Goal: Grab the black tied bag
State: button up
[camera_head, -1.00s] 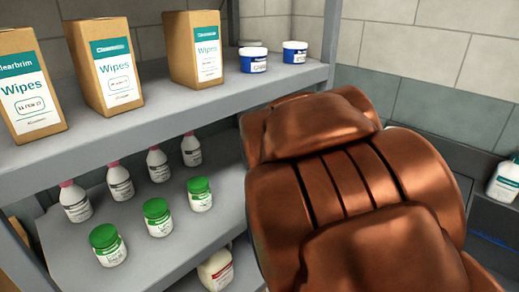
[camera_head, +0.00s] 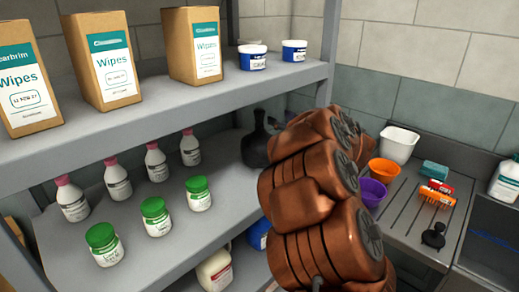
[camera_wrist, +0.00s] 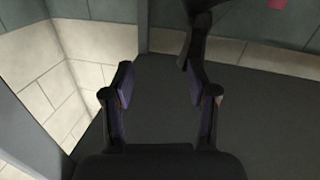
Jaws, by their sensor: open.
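The black tied bag (camera_head: 256,147), a dark rounded shape with a narrow neck, stands upright at the right end of the lower shelf in the head view. My copper-coloured arm is just right of it and covers part of that area. In the wrist view my gripper (camera_wrist: 158,80) is open, with nothing between its fingers, over a dark grey surface. A black shape (camera_wrist: 250,14) at the top of the wrist view, by the right finger, may be the bag; I cannot tell. The gripper itself is hidden behind my arm in the head view.
White pink-capped bottles (camera_head: 117,182) and green-lidded jars (camera_head: 155,217) stand left on the lower shelf (camera_head: 190,240). A counter at right holds bowls (camera_head: 384,171) and a small black item (camera_head: 434,236).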

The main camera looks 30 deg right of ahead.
aim_at(262, 125)
jog(key=shift+w+a+f+n+y+p, duration=0.15)
jog(key=shift+w+a+f+y+p, duration=0.1)
jog(key=shift+w+a+f+y, duration=0.6)
jog(key=shift+w+a+f+n+y+p, duration=0.25)
jog(key=shift+w+a, duration=0.4)
jog(key=shift+w, duration=0.55)
jog(key=shift+w+a+f+n+y+p, duration=0.1)
jog(key=shift+w+a+f+y+p, duration=0.25)
jog(key=shift+w+a+y, duration=0.55)
jog(key=shift+w+d+h, duration=0.15)
jog(key=shift+h, duration=0.15)
grip_shut()
